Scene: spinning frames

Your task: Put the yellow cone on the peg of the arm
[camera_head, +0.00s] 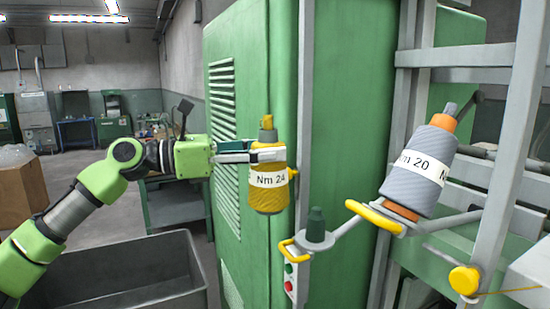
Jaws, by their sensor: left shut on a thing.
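The yellow cone (268,197), labelled "Nm 24", is held upright in the air by my left gripper (268,153). The gripper is shut on the upper part of the cone, just above its label. The arm of the frame (345,228) carries a dark green peg (316,225) on a grey disc, with a yellow handle (292,252) beside it. The peg is bare and stands right of and lower than the cone in the picture. My right gripper is not in view.
A grey cone (409,185) labelled "Nm 20" sits tilted on another holder with a yellow handle (373,217). A green cabinet (250,70) stands behind the cone. Grey frame posts (510,130) rise at right. A grey bin (120,268) is at lower left.

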